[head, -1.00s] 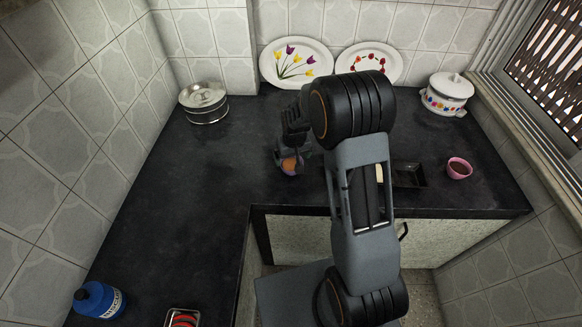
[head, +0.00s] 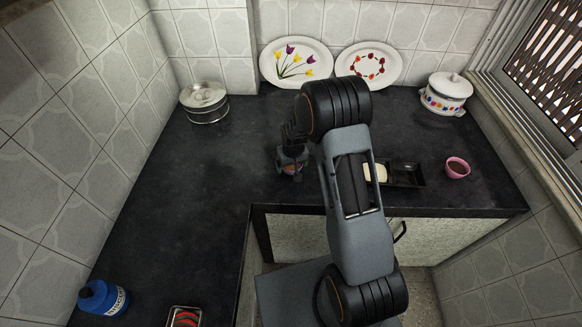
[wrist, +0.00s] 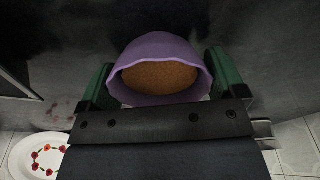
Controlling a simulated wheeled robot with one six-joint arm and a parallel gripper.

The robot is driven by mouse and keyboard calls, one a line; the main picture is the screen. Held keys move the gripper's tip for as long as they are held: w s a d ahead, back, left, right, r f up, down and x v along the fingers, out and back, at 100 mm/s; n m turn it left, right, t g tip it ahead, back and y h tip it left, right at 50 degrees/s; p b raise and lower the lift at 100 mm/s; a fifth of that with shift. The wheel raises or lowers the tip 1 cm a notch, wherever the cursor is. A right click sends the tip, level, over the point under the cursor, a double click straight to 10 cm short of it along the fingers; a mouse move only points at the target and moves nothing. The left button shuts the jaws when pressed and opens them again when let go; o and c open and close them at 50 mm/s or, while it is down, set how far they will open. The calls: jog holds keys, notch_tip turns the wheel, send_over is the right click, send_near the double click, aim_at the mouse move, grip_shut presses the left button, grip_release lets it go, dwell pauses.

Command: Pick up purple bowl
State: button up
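The purple bowl (wrist: 160,45) with brown contents lies between the two green fingers of my gripper (wrist: 161,75) in the wrist view. The fingers are spread wide, one on each side, very close to its rim; I cannot make out whether they touch it. In the head view, the bowl (head: 291,169) is on the dark counter near the inner corner, largely covered by my gripper (head: 291,156). My gripper reaches over it from above.
A black tray (head: 408,174) with a pale block (head: 375,173) and a pink bowl (head: 457,168) are to the right. Two decorated plates (head: 296,63) lean on the back wall. A steel container (head: 204,102) stands at the back left. The counter left of my gripper is clear.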

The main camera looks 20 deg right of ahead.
aim_at(292, 169)
jog(key=c, duration=0.6)
jog(key=shift+o, duration=0.2)
jog(key=shift+r, duration=0.1)
jog(key=shift+r, duration=0.2)
jog(key=r, duration=0.3)
jog(key=shift+s+r+b, duration=0.15)
jog(key=shift+s+b, duration=0.1)
jog(key=shift+b, duration=0.05)
jog(key=s+d+r+b, duration=0.2)
jog(key=s+r, duration=0.7)
jog(key=s, duration=0.4)
jog(key=shift+s, duration=0.2)
jog(key=shift+d+r, duration=0.1)
